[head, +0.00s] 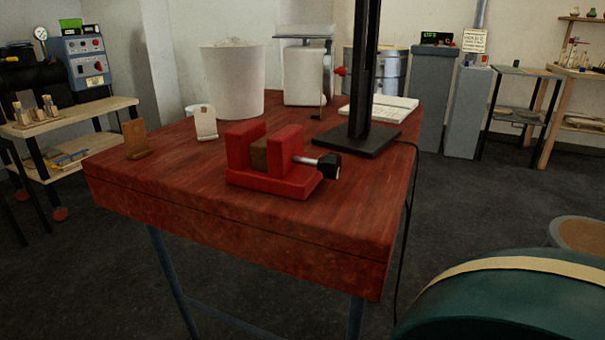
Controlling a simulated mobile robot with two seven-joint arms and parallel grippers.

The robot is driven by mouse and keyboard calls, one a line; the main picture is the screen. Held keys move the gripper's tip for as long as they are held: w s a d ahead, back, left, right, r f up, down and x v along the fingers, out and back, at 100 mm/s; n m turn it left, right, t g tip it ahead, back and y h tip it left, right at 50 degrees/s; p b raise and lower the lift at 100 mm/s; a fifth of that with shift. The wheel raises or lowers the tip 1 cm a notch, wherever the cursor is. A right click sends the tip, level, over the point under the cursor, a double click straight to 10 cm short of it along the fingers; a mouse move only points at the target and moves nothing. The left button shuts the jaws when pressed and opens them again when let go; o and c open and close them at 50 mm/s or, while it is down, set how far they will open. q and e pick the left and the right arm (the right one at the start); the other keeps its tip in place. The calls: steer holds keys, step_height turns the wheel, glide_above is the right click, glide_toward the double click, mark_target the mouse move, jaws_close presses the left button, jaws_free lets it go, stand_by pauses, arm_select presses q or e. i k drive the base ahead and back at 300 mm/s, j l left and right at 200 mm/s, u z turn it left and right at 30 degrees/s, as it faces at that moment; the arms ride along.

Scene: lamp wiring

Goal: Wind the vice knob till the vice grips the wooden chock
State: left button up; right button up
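A red vice (295,176) stands on the red-brown wooden table (330,240), near its front edge. The brown wooden chock (259,154) sits between its two jaws. From this angle I cannot tell whether both jaws touch the chock. A black knob (329,166) sticks out to the right of the vice on a short metal rod (305,160). Neither of my grippers shows in the head view.
A black post on a flat base (355,142) stands behind the vice, with a cable over the table's right edge. A green rounded object (500,305) fills the lower right.

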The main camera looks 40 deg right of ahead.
mark_target(330, 165)
steer(key=j+z, duration=0.3)
steer(key=z, duration=0.2)
steer(key=j+z, duration=0.3)
steer(key=z, duration=0.2)
